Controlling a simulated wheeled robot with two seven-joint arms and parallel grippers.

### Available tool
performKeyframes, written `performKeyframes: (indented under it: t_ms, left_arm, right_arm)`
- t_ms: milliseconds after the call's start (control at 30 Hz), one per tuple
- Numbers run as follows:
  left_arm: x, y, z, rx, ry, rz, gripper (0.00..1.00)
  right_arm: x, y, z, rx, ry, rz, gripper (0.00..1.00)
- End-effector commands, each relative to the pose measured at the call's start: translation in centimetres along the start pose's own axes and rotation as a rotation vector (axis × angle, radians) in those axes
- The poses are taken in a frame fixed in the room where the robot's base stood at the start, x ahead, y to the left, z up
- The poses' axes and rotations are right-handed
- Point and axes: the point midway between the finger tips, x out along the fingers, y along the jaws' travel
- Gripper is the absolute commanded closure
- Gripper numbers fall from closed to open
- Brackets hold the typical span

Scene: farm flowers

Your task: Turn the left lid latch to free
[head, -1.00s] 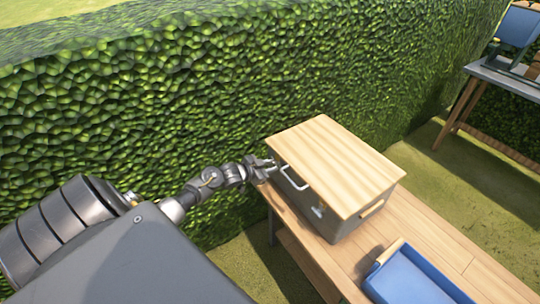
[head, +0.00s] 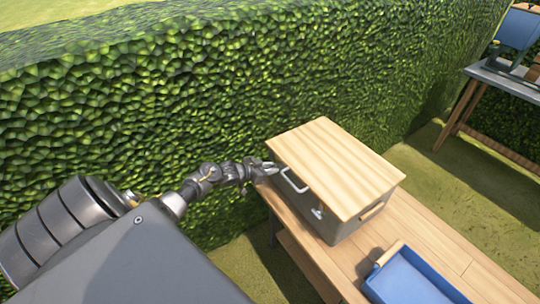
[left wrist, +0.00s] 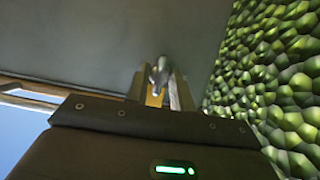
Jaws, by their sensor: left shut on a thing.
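The grey box (head: 340,231) with a pale wooden lid (head: 338,165) stands on the wooden bench. My left gripper (head: 270,168) is at the box's far-left front corner, just under the lid edge. In the left wrist view the left gripper (left wrist: 160,92) is shut on the left lid latch (left wrist: 160,72), a small metal piece against the grey box wall. The head view hides this latch behind the gripper. The right lid latch (head: 317,212) shows on the front face, and a white handle (head: 294,182) sits between the two. My right gripper is out of view.
A blue tray (head: 410,278) lies on the bench (head: 445,238) near the box. A tall hedge (head: 200,110) rises close behind the bench and my left arm. Another table (head: 500,78) stands far right. Grass lies between.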

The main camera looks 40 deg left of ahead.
Motion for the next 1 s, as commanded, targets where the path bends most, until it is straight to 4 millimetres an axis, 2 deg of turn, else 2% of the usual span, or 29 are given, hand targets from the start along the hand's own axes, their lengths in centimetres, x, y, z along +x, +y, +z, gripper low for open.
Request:
performKeyframes:
  t_ms: [33,67,200,567,667,1000]
  left_arm:
    - [0.0,0.0,0.1,-0.001,-0.001,0.0,0.99]
    - [0.0,0.0,0.1,-0.001,-0.002,0.0,0.74]
    - [0.0,0.0,0.1,0.0,-0.001,0.0,0.56]
    - [-0.6,0.0,0.1,0.001,-0.002,0.0,0.56]
    - [-1.9,0.0,0.2,0.002,-0.002,0.0,0.56]
    - [-8.4,0.1,0.2,0.002,-0.003,0.002,0.56]
  right_arm:
    - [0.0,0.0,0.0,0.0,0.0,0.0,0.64]
    - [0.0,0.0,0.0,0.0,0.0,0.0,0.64]
    - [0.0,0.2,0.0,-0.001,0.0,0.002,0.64]
    - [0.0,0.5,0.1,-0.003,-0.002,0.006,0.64]
    - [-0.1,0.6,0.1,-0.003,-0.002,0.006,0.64]
    - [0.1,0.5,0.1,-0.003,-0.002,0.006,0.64]
